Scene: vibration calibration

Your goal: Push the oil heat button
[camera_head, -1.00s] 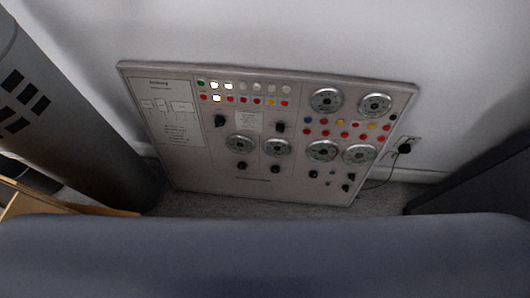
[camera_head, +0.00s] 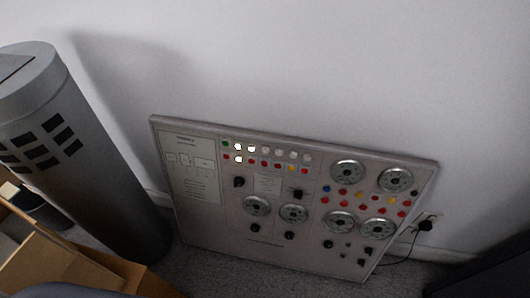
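A grey control panel (camera_head: 210,231) leans against the wall, standing on the floor. It carries two rows of small buttons and lamps (camera_head: 266,158) at the upper left, several round dials (camera_head: 340,222), black knobs, and a group of coloured buttons (camera_head: 366,200) at the right. A few of the lamps at the upper left are lit white. The labels are too small to read, so I cannot tell which one is the oil heat button. Neither of my grippers is in view.
A grey cylinder with dark slots (camera_head: 75,150) stands left of the panel. An open cardboard box (camera_head: 60,262) is at the lower left. A wall socket with a black plug and cable (camera_head: 425,225) is right of the panel. Carpet (camera_head: 225,272) shows in front of the panel.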

